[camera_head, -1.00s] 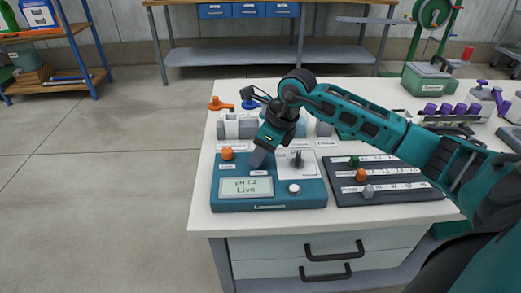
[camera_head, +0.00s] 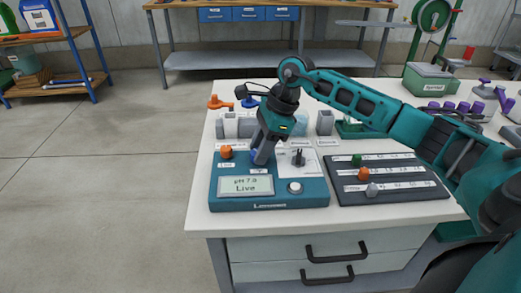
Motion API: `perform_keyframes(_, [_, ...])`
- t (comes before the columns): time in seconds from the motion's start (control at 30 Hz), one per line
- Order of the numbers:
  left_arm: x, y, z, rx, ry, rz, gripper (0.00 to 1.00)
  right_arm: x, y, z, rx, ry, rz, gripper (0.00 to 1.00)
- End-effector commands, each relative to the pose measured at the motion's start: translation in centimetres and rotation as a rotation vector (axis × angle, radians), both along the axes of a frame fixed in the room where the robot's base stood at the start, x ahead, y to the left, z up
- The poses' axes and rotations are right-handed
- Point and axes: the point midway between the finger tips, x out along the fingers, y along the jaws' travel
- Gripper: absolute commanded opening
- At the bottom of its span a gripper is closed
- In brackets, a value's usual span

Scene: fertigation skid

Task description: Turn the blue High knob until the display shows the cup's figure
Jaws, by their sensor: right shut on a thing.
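The teal meter box (camera_head: 285,203) stands at the table's front left. Its display (camera_head: 246,185) appears to read pH 7.0 and Live, in small print. My right gripper (camera_head: 261,158) points down at the box's back middle, shut on what looks like the blue High knob; gripper and fingers hide the knob. An orange knob (camera_head: 227,152) stands left of it, uncovered. A light round knob (camera_head: 295,187) is right of the display. A white card with a dark upright piece (camera_head: 299,158) lies at the back right; its print is unreadable. My left gripper is out of view.
A dark board (camera_head: 400,193) with green, orange and grey pegs lies right of the meter. Grey holders (camera_head: 236,126) stand behind it, with an orange piece (camera_head: 219,102) beyond. A green case (camera_head: 427,79) and purple-topped items stand back right. The floor at left is clear.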

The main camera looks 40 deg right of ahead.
Motion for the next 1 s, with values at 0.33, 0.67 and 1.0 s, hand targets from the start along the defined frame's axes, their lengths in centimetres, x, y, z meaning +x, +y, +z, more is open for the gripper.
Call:
perform_keyframes(0.33, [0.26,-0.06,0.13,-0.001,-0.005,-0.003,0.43,0.15,-0.06,0.11,0.000,-0.003,0.109,0.09])
perform_keyframes(0.67, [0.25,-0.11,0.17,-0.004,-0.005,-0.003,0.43,0.15,-0.07,0.13,0.000,-0.003,0.120,0.09])
perform_keyframes(1.0, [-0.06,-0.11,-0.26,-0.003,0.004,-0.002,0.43,0.12,-0.05,0.08,-0.001,-0.002,0.119,0.60])
